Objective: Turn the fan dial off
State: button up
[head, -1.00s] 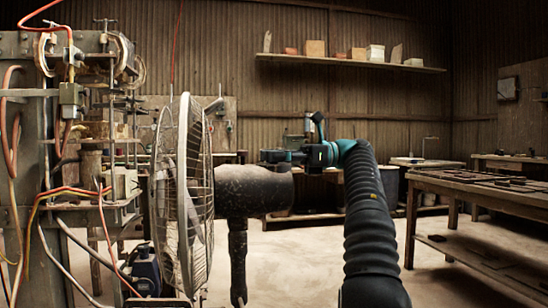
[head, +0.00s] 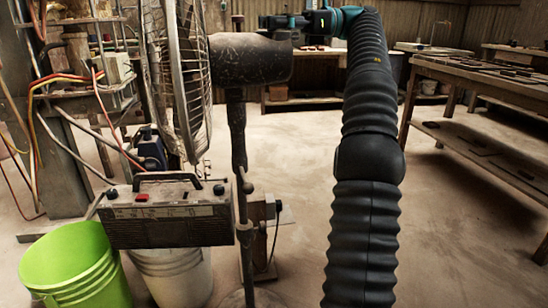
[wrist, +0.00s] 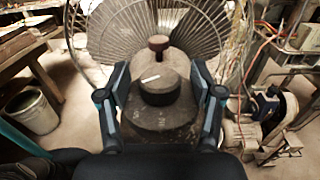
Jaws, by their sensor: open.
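The fan shows in the head view with its wire cage (head: 185,85) on the left and its dark motor housing (head: 250,60) to the right. In the wrist view the round dark fan dial (wrist: 160,90) faces me, with a white pointer mark slanting across it. A brown knob (wrist: 158,46) stands just beyond it. My gripper (wrist: 160,72) is open, with one finger on each side of the dial. Gaps show between fingers and dial; I cannot tell the depth between them. In the head view my gripper (head: 283,22) is at the motor housing's upper right.
A dusty radio (head: 168,212) sits on a white bucket (head: 172,270), beside a green bucket (head: 75,268). A machine with loose wires (head: 60,110) is at left. A workbench (head: 475,85) is at right, with open floor before it.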

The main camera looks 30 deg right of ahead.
jog(key=shift+r+m+t+h+p, duration=0.2)
jog(key=shift+m+t+h+p, duration=0.1)
jog(key=shift+m+t+p, duration=0.65)
